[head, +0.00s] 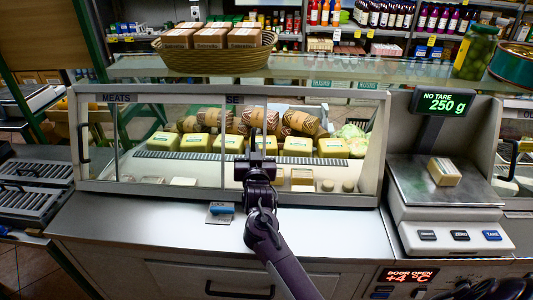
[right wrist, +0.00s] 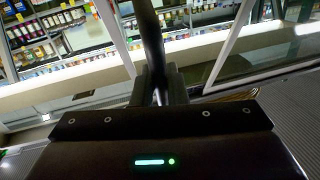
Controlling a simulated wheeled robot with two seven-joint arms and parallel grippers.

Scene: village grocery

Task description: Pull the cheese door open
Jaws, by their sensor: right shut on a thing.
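The cheese door is a glass front (head: 340,112) on the refrigerated case; only the letters "SE" of its label show. My right gripper (head: 256,160) is in front of this glass, at a dark upright handle (head: 265,128). In the right wrist view the handle (right wrist: 151,35) runs down between the fingers of my right gripper (right wrist: 160,84), which is shut on it. The red display (head: 409,275) reads "DOOR OPEN +4 °C". How far the door stands open is hard to tell. My left gripper is not in view.
Yellow cheese blocks (head: 298,145) and patterned rolls stand behind the glass. The meats door handle (head: 84,130) is at the left. A scale (head: 445,178) holding a packet (head: 443,171) stands at the right. A basket of boxes (head: 218,58) is on the top shelf. The counter before the case is mostly clear.

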